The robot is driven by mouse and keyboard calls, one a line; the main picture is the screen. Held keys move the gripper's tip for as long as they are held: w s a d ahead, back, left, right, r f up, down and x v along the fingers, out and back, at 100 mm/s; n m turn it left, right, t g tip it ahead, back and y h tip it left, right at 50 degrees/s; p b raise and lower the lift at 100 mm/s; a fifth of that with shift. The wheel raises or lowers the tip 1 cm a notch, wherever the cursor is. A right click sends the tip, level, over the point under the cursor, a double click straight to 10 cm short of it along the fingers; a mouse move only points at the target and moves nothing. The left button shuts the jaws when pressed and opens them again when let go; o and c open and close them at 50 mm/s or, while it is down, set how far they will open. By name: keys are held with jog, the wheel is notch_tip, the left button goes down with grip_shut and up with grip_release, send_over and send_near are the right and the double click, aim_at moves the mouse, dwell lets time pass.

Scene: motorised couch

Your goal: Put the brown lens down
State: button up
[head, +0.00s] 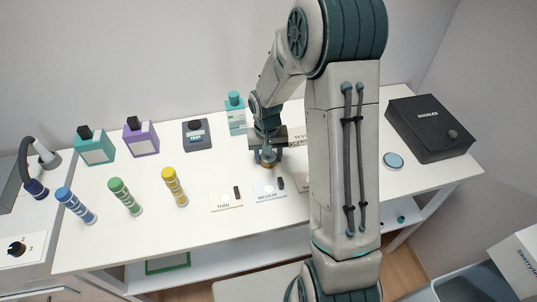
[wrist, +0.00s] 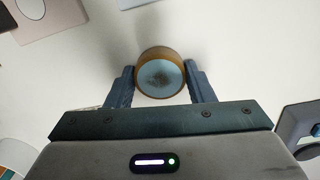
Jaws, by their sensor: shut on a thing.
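The brown lens (wrist: 161,75) is a short round piece with a brown rim and a pale blue face. My gripper (wrist: 161,84) is shut on it, with one finger on each side of the rim in the wrist view. In the head view, my gripper (head: 267,158) points down over the white table, with the brown lens (head: 268,160) between its fingers, just behind the card marked MEDIUM (head: 269,191). I cannot tell whether the lens touches the table.
A card marked THIN (head: 226,201) lies left of MEDIUM; another card is partly hidden by my arm. A blue disc (head: 393,160) and black case (head: 430,128) lie right. The table (head: 200,235) is clear in front.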

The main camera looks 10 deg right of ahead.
jog(key=shift+f, duration=0.15)
jog(key=o, duration=1)
